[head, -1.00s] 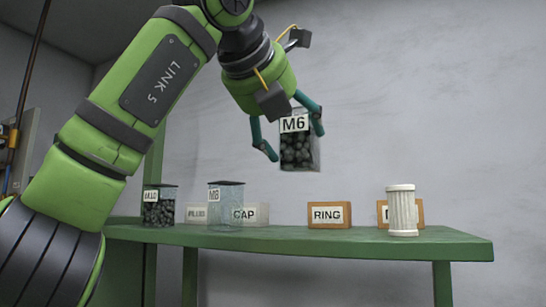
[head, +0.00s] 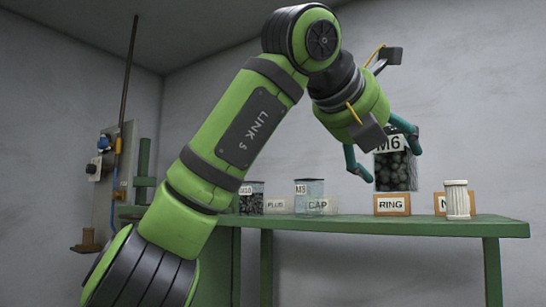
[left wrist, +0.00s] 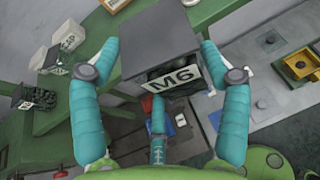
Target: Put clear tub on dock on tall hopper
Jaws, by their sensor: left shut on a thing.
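A clear tub (head: 397,172) with a white M6 label and dark balls inside is held up in the air in the head view. It also shows in the left wrist view (left wrist: 160,38), where its label faces me. My left gripper (head: 392,163) is shut on this tub, with teal fingers at its sides. In the left wrist view the left gripper (left wrist: 170,62) has one finger on each side of the tub. In the head view the tub appears just above the RING block; the depth gap is unclear. I cannot identify the dock or tall hopper. My right gripper is not in view.
A wall panel (head: 110,185) stands at the left. Bench space between M8 and RING looks mostly free.

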